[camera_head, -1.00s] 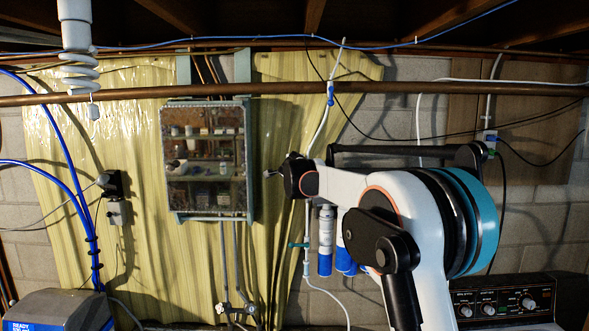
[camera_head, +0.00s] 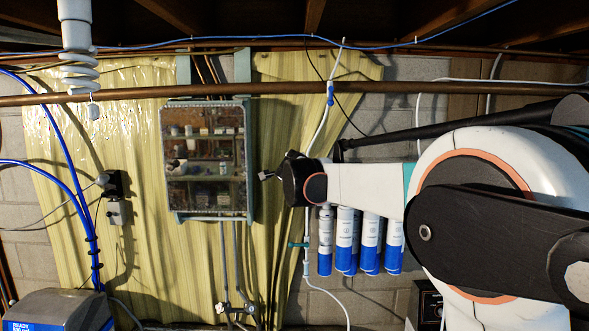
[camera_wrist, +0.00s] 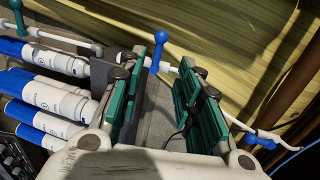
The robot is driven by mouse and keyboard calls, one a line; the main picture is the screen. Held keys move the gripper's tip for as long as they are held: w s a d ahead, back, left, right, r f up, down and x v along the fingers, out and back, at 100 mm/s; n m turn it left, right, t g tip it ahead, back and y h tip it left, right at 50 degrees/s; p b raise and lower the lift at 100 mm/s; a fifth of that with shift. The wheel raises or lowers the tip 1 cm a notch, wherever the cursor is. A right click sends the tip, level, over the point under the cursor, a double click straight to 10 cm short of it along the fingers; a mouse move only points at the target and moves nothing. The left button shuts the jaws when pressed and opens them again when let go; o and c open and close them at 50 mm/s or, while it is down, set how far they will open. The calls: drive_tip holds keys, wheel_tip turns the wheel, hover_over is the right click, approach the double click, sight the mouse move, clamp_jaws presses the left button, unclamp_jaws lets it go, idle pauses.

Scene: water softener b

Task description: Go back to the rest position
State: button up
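A blue valve handle (camera_wrist: 160,50) on a white pipe shows in the gap beyond the fingertips. I cannot tell how far away it is. My arm covers much of the right side of the head view.
Several blue-and-white filter cylinders (camera_head: 346,240) hang below my arm; they also show in the wrist view (camera_wrist: 48,92). A copper pipe (camera_head: 130,97) crosses above. Blue hoses (camera_head: 78,200) run at the left.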

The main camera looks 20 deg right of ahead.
drive_tip(key=shift+s+a+r, duration=0.1)
drive_tip(key=shift+s+a, duration=0.1)
drive_tip(key=shift+s, duration=0.45)
drive_tip(key=s+a+f+n+g+y+b, duration=0.1)
drive_tip(key=s+f+n+b, duration=0.6)
drive_tip(key=s+f, duration=0.9)
drive_tip(key=s+a+f+n+g+y+b, duration=0.2)
drive_tip(key=s+a+f+n+g+b, duration=0.2)
drive_tip(key=s+f+n+b, duration=0.3)
drive_tip(key=s+a+f+n+g+y+b, duration=0.1)
drive_tip(key=s+a+f+n+g+b, duration=0.2)
drive_tip(key=s+f, duration=2.3)
wheel_tip(320, 180, down, 4)
drive_tip(key=n+b, duration=0.4)
drive_tip(key=b, duration=0.6)
drive_tip(key=shift+a+n+y, duration=0.35)
drive_tip(key=shift+n+y, duration=0.05)
